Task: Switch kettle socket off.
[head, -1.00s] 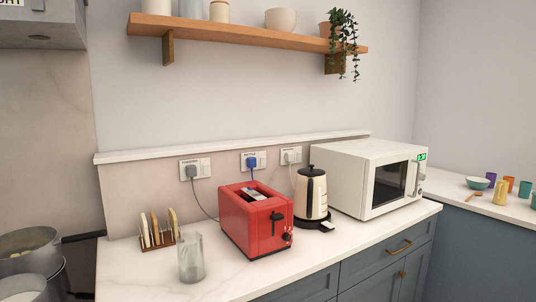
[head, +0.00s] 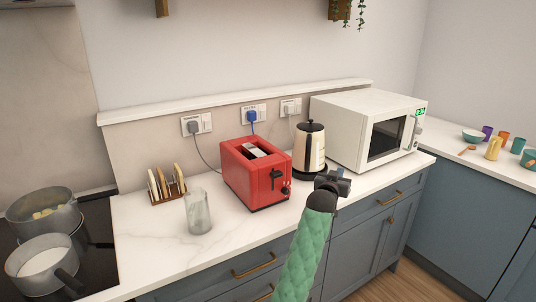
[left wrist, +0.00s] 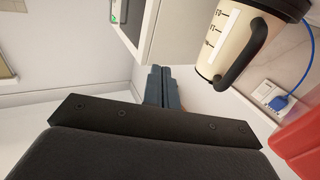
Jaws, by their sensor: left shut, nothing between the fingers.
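The kettle socket, a white wall plate (head: 262,112) with a small label above it, holds a blue plug (head: 251,117) at its left and a rocker at its right. I cannot tell the rocker's position. The socket also shows at the right of the left wrist view (left wrist: 264,90). The cream kettle (head: 309,148) stands on its black base, below and right of the socket. My left gripper (head: 338,182) is shut and empty, in front of the kettle near the counter edge, well apart from the socket. Its closed fingers also show in the left wrist view (left wrist: 162,88). My right gripper is not seen.
A red toaster (head: 256,180) stands below the socket. A white microwave (head: 345,125) is right of the kettle. Two other sockets (head: 205,123) (head: 297,106) flank this one. A glass (head: 197,212) and toast rack (head: 166,190) stand left. A ledge (head: 230,101) runs above.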

